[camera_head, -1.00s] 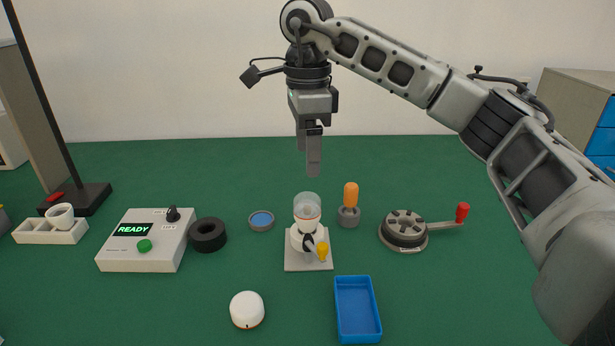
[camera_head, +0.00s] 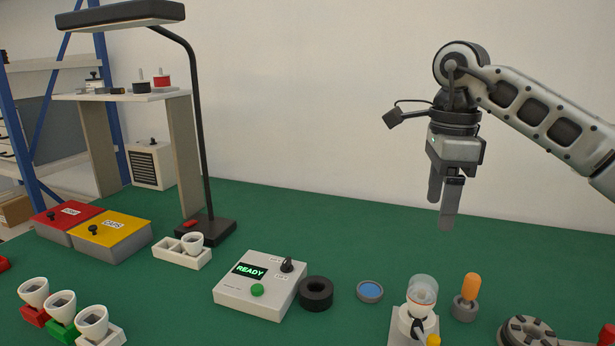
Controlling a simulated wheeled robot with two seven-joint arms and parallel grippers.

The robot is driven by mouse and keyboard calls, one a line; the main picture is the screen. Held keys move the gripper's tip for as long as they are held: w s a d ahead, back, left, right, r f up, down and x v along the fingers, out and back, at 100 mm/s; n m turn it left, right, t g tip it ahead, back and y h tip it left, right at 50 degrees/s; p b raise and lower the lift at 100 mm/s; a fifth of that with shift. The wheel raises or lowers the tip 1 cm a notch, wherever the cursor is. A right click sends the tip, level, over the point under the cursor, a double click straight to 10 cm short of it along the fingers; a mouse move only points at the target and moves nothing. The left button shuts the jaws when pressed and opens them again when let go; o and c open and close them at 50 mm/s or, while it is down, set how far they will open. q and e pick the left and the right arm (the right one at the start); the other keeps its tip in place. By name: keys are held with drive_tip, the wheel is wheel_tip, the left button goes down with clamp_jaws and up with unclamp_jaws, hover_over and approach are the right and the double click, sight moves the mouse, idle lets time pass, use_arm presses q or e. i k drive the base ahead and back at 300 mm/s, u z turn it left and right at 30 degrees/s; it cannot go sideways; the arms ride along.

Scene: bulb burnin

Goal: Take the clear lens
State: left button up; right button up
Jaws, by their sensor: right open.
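A clear, see-through cover (camera_head: 423,284), which looks like the clear lens, sits upright on a white fixture (camera_head: 405,322) at the lower right of the head view. A pale part with an orange band shows inside or just under it. My right gripper (camera_head: 440,213) hangs in the air above and slightly right of it in the picture, fingers pointing down. Its two fingers are apart with nothing between them, and it does not touch the cover. The lower part of the fixture is cut off by the frame edge. My left gripper is not in view.
Near the fixture are a blue-topped round dish (camera_head: 370,291), a black ring (camera_head: 316,293), an orange-handled tool (camera_head: 471,287) and a round grey device (camera_head: 527,331). A READY box (camera_head: 250,300), lamp (camera_head: 207,230), lidded bins (camera_head: 110,238) and several white cups (camera_head: 62,303) stand left.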

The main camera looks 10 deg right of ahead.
sight(423, 290)
drive_tip(key=k, duration=1.5)
